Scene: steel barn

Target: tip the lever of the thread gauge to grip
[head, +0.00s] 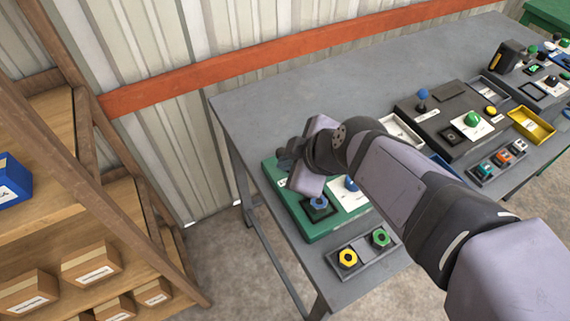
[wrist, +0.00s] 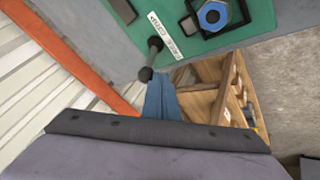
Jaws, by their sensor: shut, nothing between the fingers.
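The thread gauge is taken to be the green box (head: 300,226) at the table's near left corner; its label is too small to read for sure. A blue nut (head: 318,203) sits in its dark square recess, also seen in the wrist view (wrist: 212,15). In the wrist view a short dark lever (wrist: 150,60) with a round knob stands by the label strip at the box's edge. My gripper (wrist: 161,82) is shut and empty, its blue fingers right beside the lever knob; whether they touch cannot be told.
A tray with a yellow and a green nut (head: 363,253) lies in front of the box. A dark panel (head: 452,118), a yellow bin (head: 532,124) and other devices stand to the right. A wooden shelf (head: 75,205) stands left, past a gap. The table's back left is clear.

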